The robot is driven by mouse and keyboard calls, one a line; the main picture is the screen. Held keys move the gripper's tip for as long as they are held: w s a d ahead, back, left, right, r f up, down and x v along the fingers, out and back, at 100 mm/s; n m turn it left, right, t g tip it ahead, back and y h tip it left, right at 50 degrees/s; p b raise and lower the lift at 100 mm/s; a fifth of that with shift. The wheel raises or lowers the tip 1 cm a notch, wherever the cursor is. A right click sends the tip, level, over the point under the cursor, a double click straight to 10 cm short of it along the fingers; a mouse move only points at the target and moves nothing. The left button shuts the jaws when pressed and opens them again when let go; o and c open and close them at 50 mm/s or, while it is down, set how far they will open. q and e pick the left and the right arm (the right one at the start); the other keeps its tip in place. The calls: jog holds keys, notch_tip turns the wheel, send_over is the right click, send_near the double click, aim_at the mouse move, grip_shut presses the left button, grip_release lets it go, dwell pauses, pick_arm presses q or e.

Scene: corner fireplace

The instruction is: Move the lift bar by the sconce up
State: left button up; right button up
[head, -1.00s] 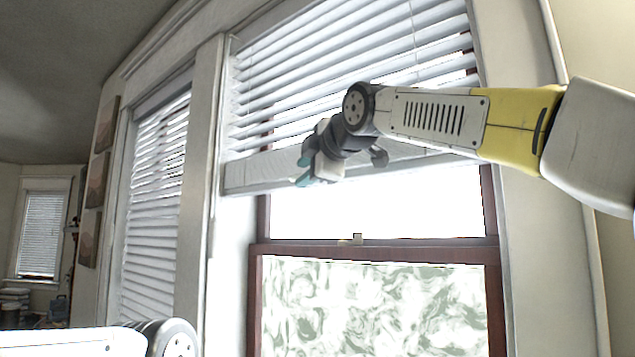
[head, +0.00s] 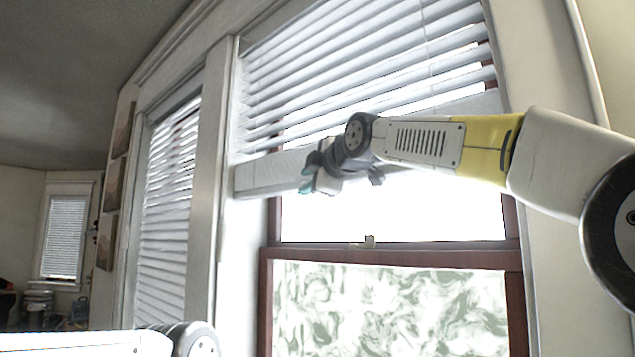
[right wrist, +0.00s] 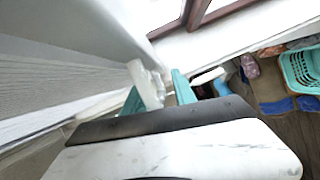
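The lift bar (head: 262,178) is the white bottom rail of the large blind. It slopes upward to the right in the head view, and my right arm hides its middle. My right gripper (head: 312,180) is at the bar's lower edge, left of its middle. In the right wrist view, the teal fingertips (right wrist: 158,93) stand apart. A small white tab (right wrist: 147,83) sits between them, close to the left finger, with a gap to the right finger. Whether it touches a finger is unclear. The bar's broad face (right wrist: 60,85) fills the left of that view. No sconce or left gripper shows.
The window's dark red frame (head: 390,256) and patterned lower pane (head: 390,310) lie below the bar. White trim (head: 212,180) and a second blind (head: 166,190) are at left. A teal basket (right wrist: 302,72) is on the floor at right in the wrist view.

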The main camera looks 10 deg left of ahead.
jog(key=shift+c, duration=0.2)
grip_shut()
jog(key=shift+a, duration=0.1)
dwell(1.2)
